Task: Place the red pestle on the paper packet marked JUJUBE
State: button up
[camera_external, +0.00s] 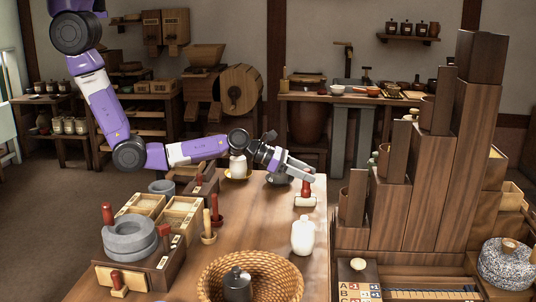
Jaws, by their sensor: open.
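My gripper (302,177) is at the far right part of the wooden table, with its jaws open. Just below its fingertips a small upright red piece, which looks like the red pestle (305,188), stands on or against a low white piece with red at its ends (305,201). That white piece may be a paper packet, but no lettering is readable, so I cannot tell if it is marked JUJUBE. The gap between fingers and red piece is too small to judge. Another red turned piece (216,212) stands beside a pale wooden one at the table's middle.
A white bottle (303,237) stands in front of the gripper. A wicker basket (214,276) with a dark jar is at the front. A stone quern (130,240) and wooden boxes (181,217) fill the left. Tall stepped wooden boxes (455,150) rise at the right. The middle tabletop (262,215) is clear.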

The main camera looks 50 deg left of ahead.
jog(key=v, duration=1.2)
jog(key=shift+p, duration=0.45)
jog(key=w+a+r+m+t+y, duration=0.1)
jog(key=w+a+r+m+t, duration=0.15)
jog(key=r+m, duration=0.35)
jog(key=s+a+m+t+y, duration=0.35)
jog(key=s+a+m, duration=0.35)
jog(key=a+m, duration=0.3)
jog(key=s+a+r+m+y, duration=0.1)
jog(key=s+a+m, duration=0.2)
jog(key=s, duration=0.7)
jog(key=s+a+r+m+y, duration=0.1)
jog(key=s+a+m, duration=0.3)
jog(key=s, duration=0.6)
jog(key=s+a+r+m+y, duration=0.1)
jog(key=s+a+m+y, duration=0.2)
jog(key=s, duration=0.6)
jog(key=shift+s+a+m+g, duration=0.3)
jog(key=shift+s+a+m, duration=0.15)
jog(key=shift+a, duration=0.45)
